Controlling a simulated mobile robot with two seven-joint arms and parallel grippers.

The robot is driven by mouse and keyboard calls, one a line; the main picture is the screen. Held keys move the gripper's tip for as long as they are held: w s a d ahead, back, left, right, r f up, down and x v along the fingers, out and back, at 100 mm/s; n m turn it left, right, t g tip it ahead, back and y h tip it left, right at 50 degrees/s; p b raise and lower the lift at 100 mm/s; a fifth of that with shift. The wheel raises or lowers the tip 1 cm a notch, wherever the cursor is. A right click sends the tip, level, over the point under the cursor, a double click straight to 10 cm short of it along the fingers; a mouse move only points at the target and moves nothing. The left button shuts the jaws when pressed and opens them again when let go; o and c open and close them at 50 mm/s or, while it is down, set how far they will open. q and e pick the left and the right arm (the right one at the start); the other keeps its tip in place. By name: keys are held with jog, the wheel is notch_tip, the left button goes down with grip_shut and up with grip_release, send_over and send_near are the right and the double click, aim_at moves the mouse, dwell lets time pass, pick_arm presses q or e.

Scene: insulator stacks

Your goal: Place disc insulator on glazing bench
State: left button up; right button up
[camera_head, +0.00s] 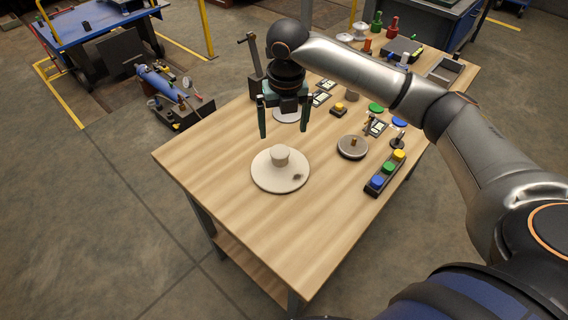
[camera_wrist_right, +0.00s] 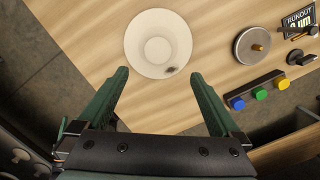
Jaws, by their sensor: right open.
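A cream disc insulator (camera_head: 266,178) with a raised round hub and a dark spot near its rim lies flat on the wooden glazing bench (camera_head: 215,165), near its front left. It also shows in the right wrist view (camera_wrist_right: 142,58), beyond the fingertips. My right gripper (camera_head: 284,132) is open and empty, pointing down just above and behind the disc. Its two green fingers are apart and do not touch the disc in the right wrist view (camera_wrist_right: 160,78). My left gripper is not seen.
A grey round plate with a brass knob (camera_head: 352,147) and a button box (camera_head: 385,173) with blue, green and yellow buttons stand to the right. Another pale disc (camera_head: 287,115) sits behind my gripper. A stand (camera_head: 254,68) rises at the bench's left edge. The front bench surface is clear.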

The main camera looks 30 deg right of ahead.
aim_at(280, 152)
jog(key=f, duration=0.4)
jog(key=w+f, duration=0.1)
jog(key=f, duration=0.2)
jog(key=shift+f, duration=0.1)
jog(key=shift+w+f, duration=0.25)
jog(key=shift+f, duration=1.05)
jog(key=shift+w+f, duration=0.25)
jog(key=shift+f, duration=1.05)
jog(key=c, duration=0.7)
jog(key=shift+s+f, duration=0.15)
jog(key=shift+s, duration=0.05)
grip_shut()
jog(key=shift+w, duration=0.1)
